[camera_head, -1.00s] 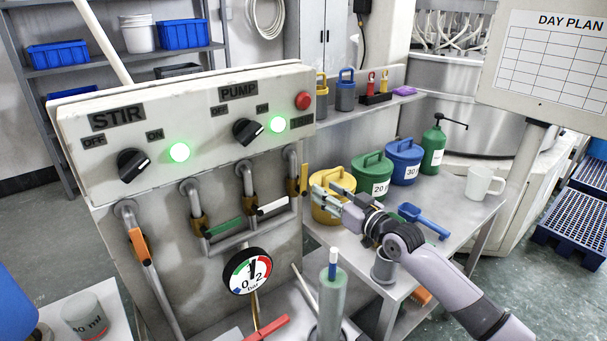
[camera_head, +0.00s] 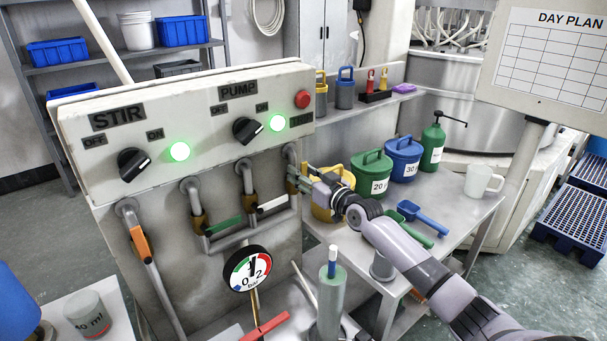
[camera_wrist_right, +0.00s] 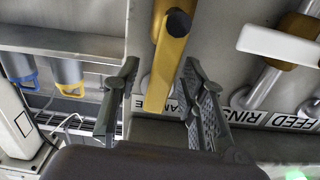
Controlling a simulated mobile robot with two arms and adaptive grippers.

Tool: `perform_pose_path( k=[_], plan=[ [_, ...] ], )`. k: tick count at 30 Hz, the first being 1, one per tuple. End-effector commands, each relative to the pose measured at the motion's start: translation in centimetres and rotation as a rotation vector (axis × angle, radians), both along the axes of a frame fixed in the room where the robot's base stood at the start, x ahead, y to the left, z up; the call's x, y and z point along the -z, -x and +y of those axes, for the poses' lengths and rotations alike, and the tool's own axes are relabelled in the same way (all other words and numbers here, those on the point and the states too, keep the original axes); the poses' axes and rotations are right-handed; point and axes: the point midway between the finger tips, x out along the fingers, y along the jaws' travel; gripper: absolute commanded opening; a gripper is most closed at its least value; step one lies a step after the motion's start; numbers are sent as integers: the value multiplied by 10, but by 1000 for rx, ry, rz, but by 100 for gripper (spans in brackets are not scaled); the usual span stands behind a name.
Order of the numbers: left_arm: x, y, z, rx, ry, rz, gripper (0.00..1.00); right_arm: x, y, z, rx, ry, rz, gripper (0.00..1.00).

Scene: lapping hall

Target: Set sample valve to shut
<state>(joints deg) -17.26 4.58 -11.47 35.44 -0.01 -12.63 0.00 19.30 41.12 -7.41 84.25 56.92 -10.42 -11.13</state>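The sample valve's yellow handle (camera_wrist_right: 166,70) shows in the right wrist view, between the two fingers of my right gripper (camera_wrist_right: 159,80). A clear gap shows on each side of the handle, so the gripper is open around it and not shut on it. The label behind is partly covered, with only a few letters showing. In the head view my right gripper (camera_head: 298,178) is at the right end of the panel's row of valves and hides most of this handle. My left gripper is not in view.
Close beside it is a valve with a white handle (camera_head: 272,204); a green handle (camera_head: 224,226) and an orange handle (camera_head: 140,243) are further left. A pressure gauge (camera_head: 247,269) is below. A yellow container (camera_head: 322,208) and a green container (camera_head: 371,175) stand on the side table.

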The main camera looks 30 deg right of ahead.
Motion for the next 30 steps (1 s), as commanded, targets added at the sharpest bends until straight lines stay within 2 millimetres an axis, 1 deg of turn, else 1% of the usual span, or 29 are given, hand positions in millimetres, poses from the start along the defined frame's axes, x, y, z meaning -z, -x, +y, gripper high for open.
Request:
perform_pose_path(
  k=[3, 20, 30],
  plan=[
    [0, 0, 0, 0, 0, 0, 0, 0, 0, 0, 0, 0, 0, 38],
    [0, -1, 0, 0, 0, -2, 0, 0, 0, 0, 0, 0, 0, 1],
    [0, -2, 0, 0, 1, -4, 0, 0, 0, 0, 0, 0, 1, 0]
  ],
)
